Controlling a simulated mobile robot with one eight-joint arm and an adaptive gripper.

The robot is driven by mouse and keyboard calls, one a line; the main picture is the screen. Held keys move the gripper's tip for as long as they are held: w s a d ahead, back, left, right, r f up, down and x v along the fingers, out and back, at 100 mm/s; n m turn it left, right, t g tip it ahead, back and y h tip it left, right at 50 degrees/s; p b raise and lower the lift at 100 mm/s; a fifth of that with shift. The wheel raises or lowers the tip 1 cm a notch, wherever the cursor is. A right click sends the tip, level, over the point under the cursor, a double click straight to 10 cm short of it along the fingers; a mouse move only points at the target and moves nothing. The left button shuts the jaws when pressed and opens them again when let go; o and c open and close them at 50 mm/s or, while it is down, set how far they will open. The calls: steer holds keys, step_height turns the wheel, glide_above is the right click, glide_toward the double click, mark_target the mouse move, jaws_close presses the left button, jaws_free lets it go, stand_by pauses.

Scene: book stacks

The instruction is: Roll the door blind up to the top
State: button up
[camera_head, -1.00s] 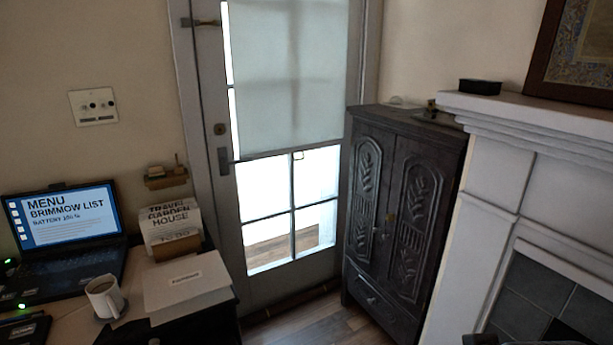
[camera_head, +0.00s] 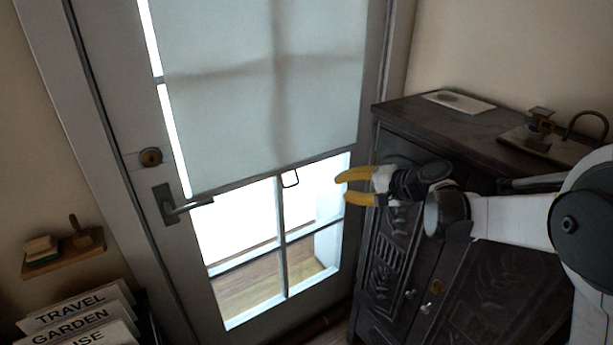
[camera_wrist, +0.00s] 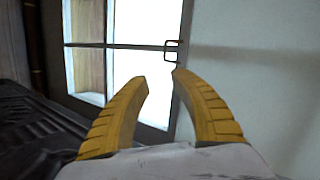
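The pale blind (camera_head: 250,90) hangs over the upper part of the door (camera_head: 115,110), its bottom edge above the lower panes. A small wire pull loop (camera_head: 290,178) hangs from the middle of that edge. My gripper (camera_head: 344,188), with yellow fingers, is open and empty to the right of the loop, apart from it in the picture. In the wrist view, which is turned sideways, the loop (camera_wrist: 173,50) shows just beyond the fingertips of my gripper (camera_wrist: 159,77), and the blind (camera_wrist: 245,75) fills the right side.
A dark carved cabinet (camera_head: 385,255) stands right of the door, below and behind my gripper. On its top are a flat pale item (camera_head: 459,101) and a stand with a small object (camera_head: 540,122). The door handle (camera_head: 172,207) sticks out at left.

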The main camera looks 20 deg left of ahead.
mark_target(294, 185)
steer(key=w+a+f+y+b, duration=0.1)
steer(key=w+a+f, duration=0.1)
steer(key=a, duration=0.3)
steer(key=w+a+f+y+b, duration=0.1)
steer(key=w+a+f, duration=0.2)
steer(key=a, duration=0.3)
steer(key=w+a+f+m+y, duration=0.1)
steer(key=w+a+f, duration=0.2)
steer(key=a, duration=0.3)
steer(key=shift+a+f+g+b, duration=0.1)
steer(key=shift+a+g+b, duration=0.2)
steer(key=shift+b, duration=0.1)
jaws_close()
